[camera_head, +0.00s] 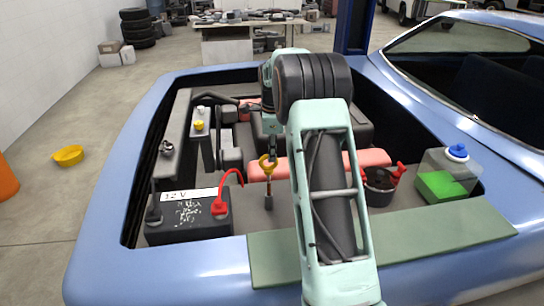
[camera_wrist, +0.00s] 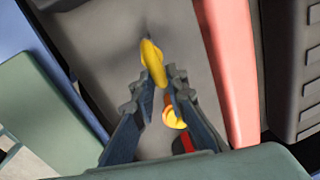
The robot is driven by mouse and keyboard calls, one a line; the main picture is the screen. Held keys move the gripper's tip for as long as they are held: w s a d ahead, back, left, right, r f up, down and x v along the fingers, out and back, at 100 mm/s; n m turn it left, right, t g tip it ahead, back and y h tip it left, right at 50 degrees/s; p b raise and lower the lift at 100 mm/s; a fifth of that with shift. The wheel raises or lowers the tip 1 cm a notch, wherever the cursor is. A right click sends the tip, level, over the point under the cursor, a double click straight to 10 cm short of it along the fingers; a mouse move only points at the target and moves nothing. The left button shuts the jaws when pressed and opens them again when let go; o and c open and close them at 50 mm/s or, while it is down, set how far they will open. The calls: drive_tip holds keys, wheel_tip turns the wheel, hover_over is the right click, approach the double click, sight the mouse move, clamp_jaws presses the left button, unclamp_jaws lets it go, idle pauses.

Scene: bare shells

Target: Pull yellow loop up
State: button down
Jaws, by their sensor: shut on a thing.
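The yellow loop (camera_head: 268,163) is a ring handle on a thin upright stem above a dark tube (camera_head: 268,202) in the car's engine bay, right of the battery. My gripper (camera_head: 270,150) reaches down to it from above and is shut on it. In the wrist view the yellow loop (camera_wrist: 152,62) shows between and beyond my fingertips (camera_wrist: 160,80), with another yellow part lower down between the fingers. I cannot tell how far the stem sits in the tube.
A 12 V battery (camera_head: 187,218) with a red cable stands at left. A reservoir with a yellow cap (camera_head: 199,125) is behind it. A green mat (camera_head: 420,233) covers the front edge.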

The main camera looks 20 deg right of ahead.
drive_tip(key=shift+w+r, duration=0.15)
drive_tip(key=shift+r, duration=0.15)
drive_tip(key=c, duration=1.9)
unclamp_jaws()
drive_tip(key=shift+r, duration=0.1)
drive_tip(key=shift+c, duration=0.2)
wheel_tip(320, 180, up, 12)
drive_tip(key=s, duration=0.2)
drive_tip(key=shift+a+f, duration=0.2)
drive_tip(key=shift+a, duration=0.1)
